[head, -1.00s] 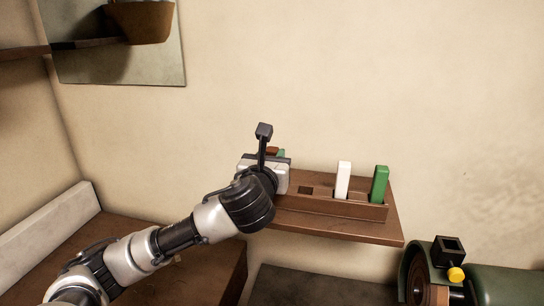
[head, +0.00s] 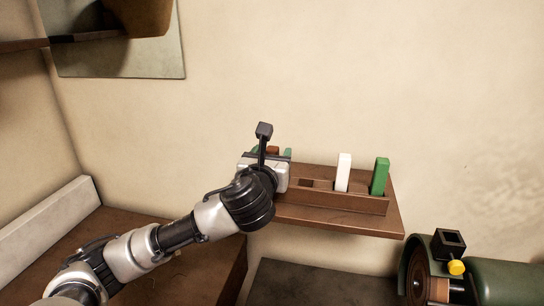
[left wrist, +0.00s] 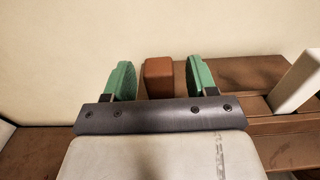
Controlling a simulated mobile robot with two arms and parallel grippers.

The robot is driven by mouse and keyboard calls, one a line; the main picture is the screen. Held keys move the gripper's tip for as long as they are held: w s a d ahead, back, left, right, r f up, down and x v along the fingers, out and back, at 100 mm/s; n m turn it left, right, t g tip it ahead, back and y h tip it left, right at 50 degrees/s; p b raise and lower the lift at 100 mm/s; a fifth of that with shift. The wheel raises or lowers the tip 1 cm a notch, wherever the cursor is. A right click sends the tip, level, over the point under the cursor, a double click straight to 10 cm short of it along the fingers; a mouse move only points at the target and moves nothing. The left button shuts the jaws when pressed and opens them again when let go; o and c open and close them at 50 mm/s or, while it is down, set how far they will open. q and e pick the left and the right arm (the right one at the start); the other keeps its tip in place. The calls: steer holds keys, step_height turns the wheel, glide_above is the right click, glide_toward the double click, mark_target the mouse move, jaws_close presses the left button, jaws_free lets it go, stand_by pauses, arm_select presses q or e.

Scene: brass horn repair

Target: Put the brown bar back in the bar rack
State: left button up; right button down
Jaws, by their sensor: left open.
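The brown bar (left wrist: 158,76) stands between the two green finger pads of my left gripper (left wrist: 160,80) in the left wrist view. In the head view only the top of the brown bar (head: 272,150) shows behind the gripper. The bar rack (head: 350,202) lies on a wall shelf, its left end hidden by my left arm. The bar's lower end is hidden, so I cannot tell how deep it sits. My right gripper is not in view.
A white bar (head: 343,172) and a green bar (head: 380,177) stand upright in the rack's right part. An empty slot (head: 307,184) lies left of them. The wooden shelf (head: 385,228) has a free front edge. A green machine (head: 500,284) stands lower right.

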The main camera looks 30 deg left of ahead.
arm_select(q)
steer(key=shift+s, duration=0.1)
steer(key=shift+s+d+f, duration=0.1)
steer(key=shift+s, duration=0.2)
steer(key=b+v, duration=0.3)
steer(key=v, duration=0.7)
steer(key=shift+b, duration=0.3)
